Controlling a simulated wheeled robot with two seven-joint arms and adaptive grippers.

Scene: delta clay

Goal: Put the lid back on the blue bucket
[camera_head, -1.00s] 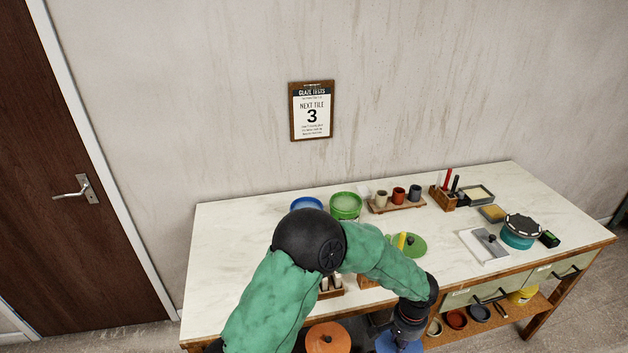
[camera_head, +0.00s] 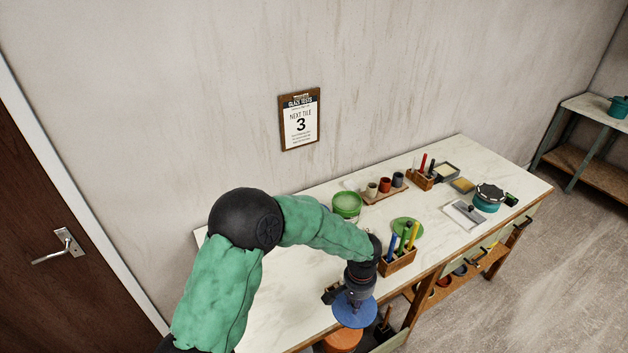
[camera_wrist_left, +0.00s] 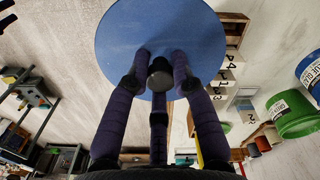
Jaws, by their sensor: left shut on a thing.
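My left gripper (camera_head: 357,289) is shut on the dark knob of the blue lid (camera_head: 355,314). The lid is a flat blue disc, held at the table's front edge in the head view. In the left wrist view my left gripper (camera_wrist_left: 160,70) has its fingers around the knob, and the blue lid (camera_wrist_left: 135,38) fills the top middle. The blue bucket (camera_wrist_left: 310,72) shows at the right edge of the left wrist view, beside the green bucket (camera_wrist_left: 290,114). In the head view my arm hides the blue bucket.
The green bucket (camera_head: 347,203) stands at the table's back left. A green lid (camera_head: 407,227) and a wooden holder (camera_head: 398,263) with pens lie right of my arm. An orange disc (camera_head: 342,341) is below the blue lid. The white table (camera_head: 320,267) has bare patches around my arm.

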